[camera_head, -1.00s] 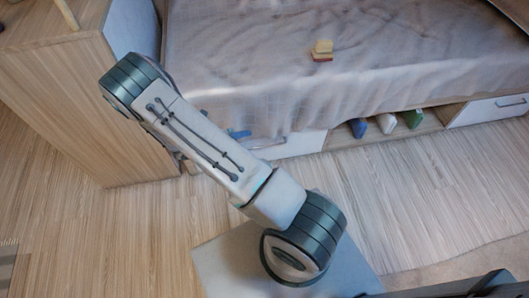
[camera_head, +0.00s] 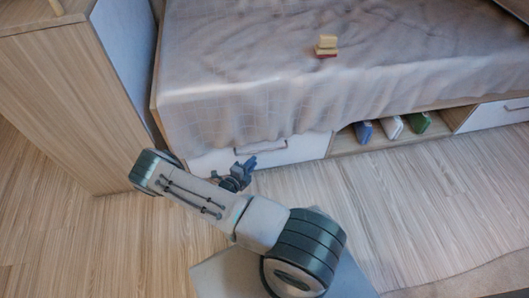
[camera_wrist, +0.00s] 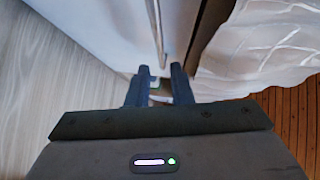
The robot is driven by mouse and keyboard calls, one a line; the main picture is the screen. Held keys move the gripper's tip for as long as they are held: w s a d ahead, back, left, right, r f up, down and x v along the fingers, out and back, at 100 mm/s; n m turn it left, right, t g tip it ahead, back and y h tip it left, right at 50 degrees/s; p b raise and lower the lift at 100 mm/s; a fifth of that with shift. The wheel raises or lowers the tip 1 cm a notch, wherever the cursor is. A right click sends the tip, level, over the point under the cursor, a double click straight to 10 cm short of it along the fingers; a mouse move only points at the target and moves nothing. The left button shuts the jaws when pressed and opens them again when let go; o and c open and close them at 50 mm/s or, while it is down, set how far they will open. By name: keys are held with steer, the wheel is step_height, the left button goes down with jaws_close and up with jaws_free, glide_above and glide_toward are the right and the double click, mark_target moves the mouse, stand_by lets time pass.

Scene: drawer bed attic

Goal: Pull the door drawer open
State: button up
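A white drawer front (camera_head: 215,160) with a thin bar handle (camera_head: 262,149) sits under the left part of the bed. A second white drawer (camera_head: 490,116) is at the far right under the bed. My gripper (camera_head: 247,168) is low in front of the left drawer, near its handle. In the wrist view, my gripper (camera_wrist: 159,72) has its two dark fingers apart. The white drawer front (camera_wrist: 105,25) lies ahead, and its handle (camera_wrist: 154,22) runs toward the gap between the fingers. I cannot tell whether a finger touches it.
An open shelf between the drawers holds blue, white and green books (camera_head: 392,127). The blanket (camera_head: 240,90) hangs over the bed edge. Small yellow and red blocks (camera_head: 327,46) lie on the bed. A wooden cabinet (camera_head: 75,105) stands at left. The wood floor (camera_head: 410,200) at right is clear.

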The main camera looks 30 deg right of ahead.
mark_target(264, 150)
steer(key=b+x, duration=0.2)
steer(key=x, duration=0.7)
jaws_close()
